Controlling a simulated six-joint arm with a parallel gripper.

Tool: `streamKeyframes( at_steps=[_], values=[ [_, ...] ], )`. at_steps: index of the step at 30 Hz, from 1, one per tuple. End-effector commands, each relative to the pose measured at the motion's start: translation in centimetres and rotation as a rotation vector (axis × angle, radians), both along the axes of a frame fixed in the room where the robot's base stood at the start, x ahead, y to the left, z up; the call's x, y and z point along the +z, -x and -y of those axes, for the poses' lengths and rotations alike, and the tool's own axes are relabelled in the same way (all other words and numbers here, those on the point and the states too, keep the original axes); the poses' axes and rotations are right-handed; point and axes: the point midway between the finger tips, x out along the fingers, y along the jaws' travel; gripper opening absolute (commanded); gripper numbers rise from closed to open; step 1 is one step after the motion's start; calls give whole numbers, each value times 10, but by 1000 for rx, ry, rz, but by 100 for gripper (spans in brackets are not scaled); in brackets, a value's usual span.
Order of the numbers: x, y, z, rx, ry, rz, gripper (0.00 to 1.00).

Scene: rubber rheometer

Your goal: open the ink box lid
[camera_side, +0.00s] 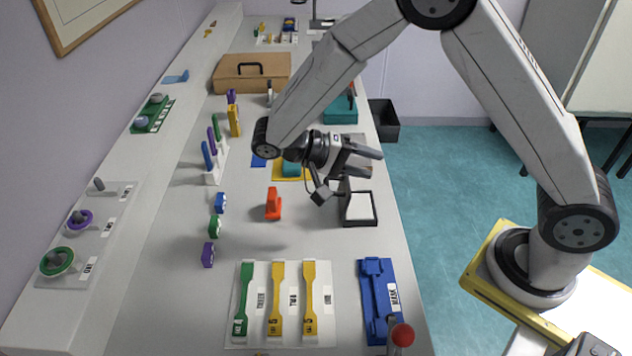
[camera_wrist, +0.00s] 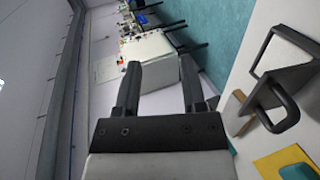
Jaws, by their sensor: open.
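The ink box (camera_side: 359,208) is a low black-rimmed box with a pale inside, near the right edge of the bench in the side view. Its pale inside is exposed, and it also shows at the right of the wrist view (camera_wrist: 291,50). A dark lid with a loop handle (camera_wrist: 283,87) stands raised at one edge of the box. In the side view my gripper (camera_side: 373,164) is just behind and above the box and hides part of the lid. Its fingers are apart and empty, pointing right, and in the wrist view nothing is between them (camera_wrist: 160,68).
A red stamp-like block (camera_side: 273,205) stands left of the box. A yellow tray with a teal block (camera_side: 291,168) lies behind my wrist. Green and yellow strips on a white board (camera_side: 290,330) and a blue fixture (camera_side: 378,300) lie in front. Bare bench lies between.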

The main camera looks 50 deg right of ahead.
Motion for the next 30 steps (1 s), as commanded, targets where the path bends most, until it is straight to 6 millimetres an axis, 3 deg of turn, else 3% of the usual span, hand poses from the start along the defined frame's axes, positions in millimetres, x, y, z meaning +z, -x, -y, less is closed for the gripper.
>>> streamKeyframes(
  at_steps=[9, 20, 23, 25, 26, 30],
  values=[
    [10, 22, 1, 2, 0, 1, 53],
    [11, 24, 1, 1, 0, 0, 53],
    [11, 24, 1, -1, 0, 3, 27],
    [10, 24, 2, -8, -1, 16, 5],
    [10, 24, 2, -13, -2, 26, 0],
    [8, 21, 5, -70, -13, 125, 0]
  ],
)
